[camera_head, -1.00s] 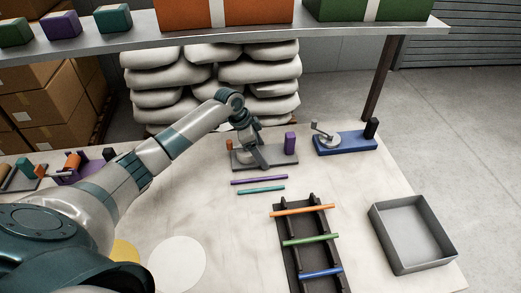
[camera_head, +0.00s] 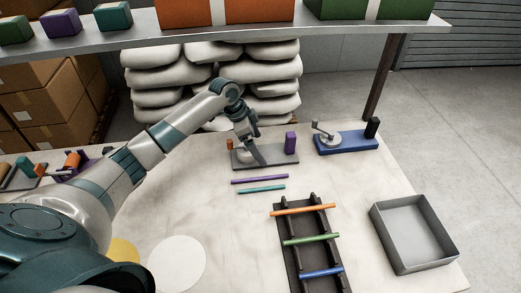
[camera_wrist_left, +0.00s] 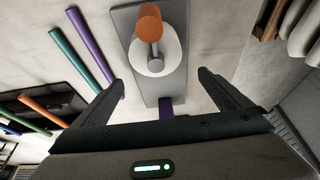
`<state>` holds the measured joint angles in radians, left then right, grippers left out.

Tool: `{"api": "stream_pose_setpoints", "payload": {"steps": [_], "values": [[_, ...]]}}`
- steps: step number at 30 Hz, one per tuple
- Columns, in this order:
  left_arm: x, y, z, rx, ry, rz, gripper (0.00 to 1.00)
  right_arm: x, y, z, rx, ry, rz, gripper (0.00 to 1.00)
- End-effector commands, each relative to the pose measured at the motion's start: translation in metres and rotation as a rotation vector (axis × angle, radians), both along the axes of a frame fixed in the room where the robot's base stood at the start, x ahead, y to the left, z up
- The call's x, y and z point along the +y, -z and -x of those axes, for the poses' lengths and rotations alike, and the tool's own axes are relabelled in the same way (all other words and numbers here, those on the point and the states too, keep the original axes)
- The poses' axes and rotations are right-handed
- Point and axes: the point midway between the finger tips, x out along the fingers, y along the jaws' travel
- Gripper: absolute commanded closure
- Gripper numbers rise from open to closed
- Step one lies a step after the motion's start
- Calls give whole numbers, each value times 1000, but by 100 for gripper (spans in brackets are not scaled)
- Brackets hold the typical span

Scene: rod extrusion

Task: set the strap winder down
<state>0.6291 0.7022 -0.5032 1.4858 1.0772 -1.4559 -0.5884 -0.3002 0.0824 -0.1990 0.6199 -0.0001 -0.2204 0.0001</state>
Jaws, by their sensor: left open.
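The strap winder seems to be the grey-based device (camera_head: 265,160) with an orange knob and a purple post (camera_head: 290,143), standing flat on the table behind the two thin rods. In the left wrist view its grey plate (camera_wrist_left: 176,20), pale disc (camera_wrist_left: 155,58) and orange knob (camera_wrist_left: 149,22) show ahead of the fingers. My left gripper (camera_head: 254,154) is over this device and partly hides its middle. In the left wrist view the gripper (camera_wrist_left: 160,80) is open, with its fingers apart on either side of the plate and nothing held. My right gripper is out of view.
A blue-based crank device (camera_head: 345,144) stands to the right. A purple rod (camera_head: 259,179) and a teal rod (camera_head: 262,189) lie in front. A black rack (camera_head: 291,252) holds orange, green and blue rods. A grey tray (camera_head: 383,235) is at right. A shelf (camera_head: 350,30) crosses above.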

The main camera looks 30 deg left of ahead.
Motion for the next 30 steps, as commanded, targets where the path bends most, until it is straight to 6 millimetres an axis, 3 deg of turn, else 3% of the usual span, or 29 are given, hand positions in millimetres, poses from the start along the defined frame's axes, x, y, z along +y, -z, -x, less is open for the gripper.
{"api": "stream_pose_setpoints", "payload": {"steps": [8, 15, 21, 30], "values": [[16, -46, 11, -3, 1, -1, 3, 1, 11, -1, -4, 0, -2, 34], [24, -74, 18, -2, 2, 1, 3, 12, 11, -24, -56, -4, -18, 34], [27, -83, 20, 0, 1, 0, 3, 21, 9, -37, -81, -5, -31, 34], [27, -83, 21, 1, 0, 1, 3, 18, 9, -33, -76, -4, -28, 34]]}}
